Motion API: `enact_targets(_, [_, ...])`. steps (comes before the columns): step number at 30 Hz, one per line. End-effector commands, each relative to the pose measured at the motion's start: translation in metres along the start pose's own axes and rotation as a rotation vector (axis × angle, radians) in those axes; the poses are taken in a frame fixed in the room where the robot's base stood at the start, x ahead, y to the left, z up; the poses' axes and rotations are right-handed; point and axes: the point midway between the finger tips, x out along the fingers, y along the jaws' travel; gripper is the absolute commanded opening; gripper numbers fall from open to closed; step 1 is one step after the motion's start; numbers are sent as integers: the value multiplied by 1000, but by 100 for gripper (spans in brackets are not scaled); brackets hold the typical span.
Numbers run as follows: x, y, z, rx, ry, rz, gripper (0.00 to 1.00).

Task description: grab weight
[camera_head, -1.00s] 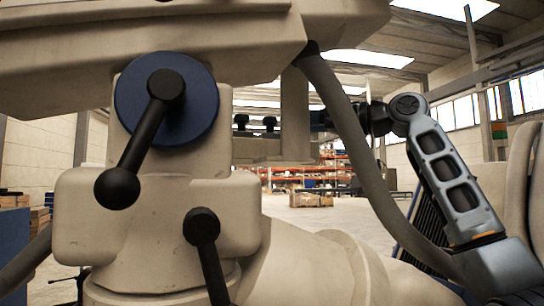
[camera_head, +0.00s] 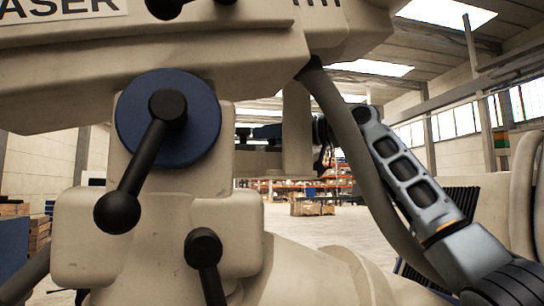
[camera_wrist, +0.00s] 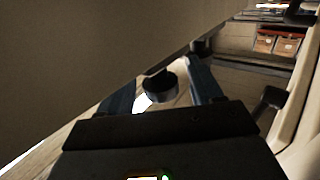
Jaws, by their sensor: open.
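A short black cylinder (camera_wrist: 160,88), which looks like the weight, shows in the wrist view beneath a large beige body. It sits in the gap between the two blue-grey fingers of my gripper (camera_wrist: 160,76). The fingers are apart and I see no contact with it. A second dark round piece (camera_wrist: 200,46) is farther off, beyond the right finger. In the head view my gripper (camera_head: 268,132) is a small dark shape, partly hidden behind a beige upright and a thick cable. I cannot make out the cylinder there.
The beige microscope arm (camera_head: 230,65) fills the upper left. A blue disc (camera_head: 190,135) with a black lever and a lower black knob (camera_head: 203,247) are on its column. A thick grey cable (camera_head: 365,170) hangs close in front of my arm. Warehouse shelves are far behind.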

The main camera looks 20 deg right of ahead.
Motion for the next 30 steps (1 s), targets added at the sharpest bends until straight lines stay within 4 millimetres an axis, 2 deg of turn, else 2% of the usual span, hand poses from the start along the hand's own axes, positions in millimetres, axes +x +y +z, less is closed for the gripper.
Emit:
enact_targets(4, [0,0,0,0,0,0,65])
enact_targets(24, [0,0,0,-1,0,0,1])
enact_targets(30, [0,0,0,-1,0,0,0])
